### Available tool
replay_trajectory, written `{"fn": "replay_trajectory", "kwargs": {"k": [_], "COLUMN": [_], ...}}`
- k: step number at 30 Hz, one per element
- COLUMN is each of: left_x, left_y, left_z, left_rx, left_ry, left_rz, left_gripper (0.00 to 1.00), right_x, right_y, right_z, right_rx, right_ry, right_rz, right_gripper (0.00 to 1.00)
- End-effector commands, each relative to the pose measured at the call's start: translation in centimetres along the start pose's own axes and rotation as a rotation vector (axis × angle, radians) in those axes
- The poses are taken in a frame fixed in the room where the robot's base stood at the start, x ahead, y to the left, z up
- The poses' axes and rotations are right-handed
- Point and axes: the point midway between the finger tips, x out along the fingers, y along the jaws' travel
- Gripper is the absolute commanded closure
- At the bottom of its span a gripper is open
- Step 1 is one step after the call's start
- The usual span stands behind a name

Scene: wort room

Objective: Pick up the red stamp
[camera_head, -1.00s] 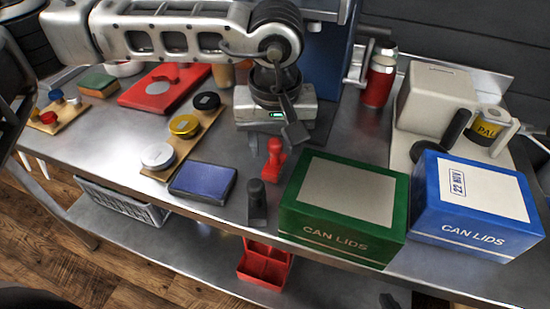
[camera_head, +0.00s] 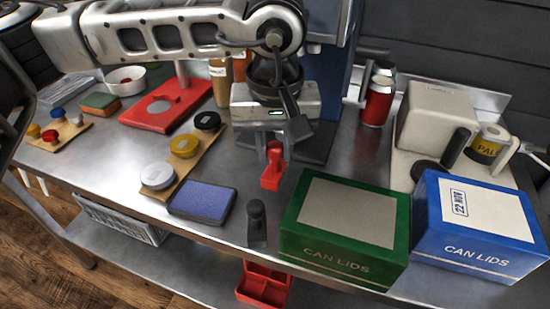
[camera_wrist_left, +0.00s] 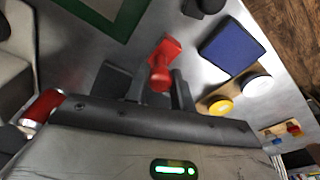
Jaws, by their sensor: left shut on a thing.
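The red stamp (camera_head: 271,178) is near the middle of the steel table, left of the green box (camera_head: 345,215). My left gripper (camera_head: 274,148) comes down over it from above and is shut on its handle. In the left wrist view the red stamp (camera_wrist_left: 161,72) is between the two dark fingers (camera_wrist_left: 157,92), its base pointing away from the camera. I cannot tell whether its base touches the table. A black stamp (camera_head: 257,222) stands nearer the front edge, apart from the red one. My right gripper does not show.
A blue ink pad (camera_head: 203,201) and a wooden strip with round tins (camera_head: 158,176) lie to the left. A blue box (camera_head: 478,230) stands right of the green one. A red can (camera_head: 378,103) stands behind. A red bin (camera_head: 264,284) is on the lower shelf.

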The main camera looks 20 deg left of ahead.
Motion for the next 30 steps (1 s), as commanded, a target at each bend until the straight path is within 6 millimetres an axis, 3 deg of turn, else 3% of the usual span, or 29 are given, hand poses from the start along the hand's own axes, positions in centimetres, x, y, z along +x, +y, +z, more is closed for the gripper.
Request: {"fn": "replay_trajectory", "kwargs": {"k": [7, 15, 21, 30], "left_x": [-5.9, -9.1, -10.3, -10.6], "left_y": [-1.1, -2.5, -3.1, -3.2], "left_z": [3.9, 9.5, 11.5, 11.9], "left_rx": [0.007, 0.008, 0.004, 0.002], "left_ry": [0.006, 0.004, 0.002, 0.001], "left_rz": [0.002, 0.0, -0.001, -0.002], "left_gripper": [0.98, 0.98, 0.98, 0.98], "right_x": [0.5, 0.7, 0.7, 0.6], "right_y": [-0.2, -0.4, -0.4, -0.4], "right_z": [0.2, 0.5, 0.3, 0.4], "right_rx": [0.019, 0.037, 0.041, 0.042], "right_ry": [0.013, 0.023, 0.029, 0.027], "right_rz": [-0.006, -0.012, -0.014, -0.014], "right_gripper": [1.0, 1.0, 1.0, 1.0]}}
